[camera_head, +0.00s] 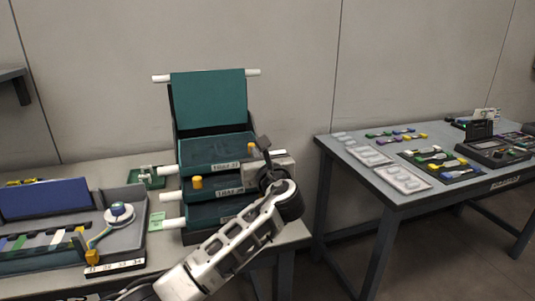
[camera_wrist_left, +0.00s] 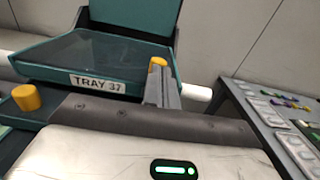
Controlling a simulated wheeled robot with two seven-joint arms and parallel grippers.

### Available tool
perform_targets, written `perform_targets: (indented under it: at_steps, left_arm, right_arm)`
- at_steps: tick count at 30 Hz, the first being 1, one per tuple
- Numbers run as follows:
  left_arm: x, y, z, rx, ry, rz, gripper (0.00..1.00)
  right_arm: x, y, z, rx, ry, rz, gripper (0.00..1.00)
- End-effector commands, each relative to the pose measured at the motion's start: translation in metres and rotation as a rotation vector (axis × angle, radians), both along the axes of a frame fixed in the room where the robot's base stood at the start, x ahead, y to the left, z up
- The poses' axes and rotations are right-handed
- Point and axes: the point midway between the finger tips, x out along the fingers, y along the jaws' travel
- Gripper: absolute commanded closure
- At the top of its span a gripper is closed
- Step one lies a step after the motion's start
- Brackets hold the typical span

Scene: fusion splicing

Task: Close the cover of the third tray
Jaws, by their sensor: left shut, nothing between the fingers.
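A stack of teal trays stands on the left table. A teal cover (camera_head: 209,100) with a white rod along its top stands raised at the back. The uppermost tray (camera_head: 211,151) lies below it; in the left wrist view it (camera_wrist_left: 92,52) carries a label reading TRAY 37. A yellow knob (camera_wrist_left: 158,62) is at its right front corner. My left gripper (camera_wrist_left: 160,88) is shut and empty, its fingers beside that knob; I cannot tell if they touch. In the head view the left gripper (camera_head: 264,147) is at the stack's right front. My right gripper is out of view.
A lower tray with a yellow knob (camera_head: 196,182) sits under the top one; white rods (camera_head: 171,196) stick out to the left. A grey bin with a blue lid (camera_head: 45,197) stands at left. The right table (camera_head: 400,190) holds small parts and devices, with a gap between the tables.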

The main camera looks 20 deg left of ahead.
Motion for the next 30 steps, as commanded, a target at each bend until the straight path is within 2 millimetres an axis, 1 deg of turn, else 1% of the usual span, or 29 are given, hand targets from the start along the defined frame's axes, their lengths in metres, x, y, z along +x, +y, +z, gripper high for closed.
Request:
perform_targets:
  at_steps: [1, 5, 8, 10, 14, 15, 16, 19, 24, 30]
  left_arm:
    - [0.0, 0.006, -0.002, 0.0, 0.005, 0.013, 1.0]
    - [0.0, 0.007, -0.002, 0.001, 0.006, 0.015, 1.0]
    - [-0.003, 0.002, 0.0, 0.002, 0.007, 0.014, 1.0]
    - [-0.007, -0.005, 0.003, 0.003, 0.006, 0.009, 1.0]
    - [-0.019, -0.028, 0.007, 0.001, 0.003, -0.006, 1.0]
    - [-0.025, -0.036, 0.006, 0.002, 0.003, -0.009, 1.0]
    - [-0.031, -0.04, 0.001, 0.0, 0.0, -0.01, 1.0]
    - [-0.051, -0.056, 0.0, -0.001, -0.001, -0.011, 1.0]
    - [-0.078, -0.078, 0.001, 0.0, -0.001, -0.011, 1.0]
    - [-0.096, -0.091, 0.001, 0.001, -0.002, -0.009, 1.0]
  right_arm:
    - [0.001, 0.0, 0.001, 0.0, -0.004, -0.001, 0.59]
    - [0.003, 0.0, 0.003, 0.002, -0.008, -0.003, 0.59]
    - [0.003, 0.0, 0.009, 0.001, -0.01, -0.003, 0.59]
    - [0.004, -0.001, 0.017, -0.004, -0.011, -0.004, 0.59]
    - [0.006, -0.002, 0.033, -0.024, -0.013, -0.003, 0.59]
    - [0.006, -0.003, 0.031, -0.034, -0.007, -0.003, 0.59]
    - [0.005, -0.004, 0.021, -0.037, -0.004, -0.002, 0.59]
    - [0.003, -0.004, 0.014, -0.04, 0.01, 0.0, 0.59]
    - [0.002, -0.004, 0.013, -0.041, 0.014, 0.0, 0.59]
    - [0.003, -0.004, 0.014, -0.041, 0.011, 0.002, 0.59]
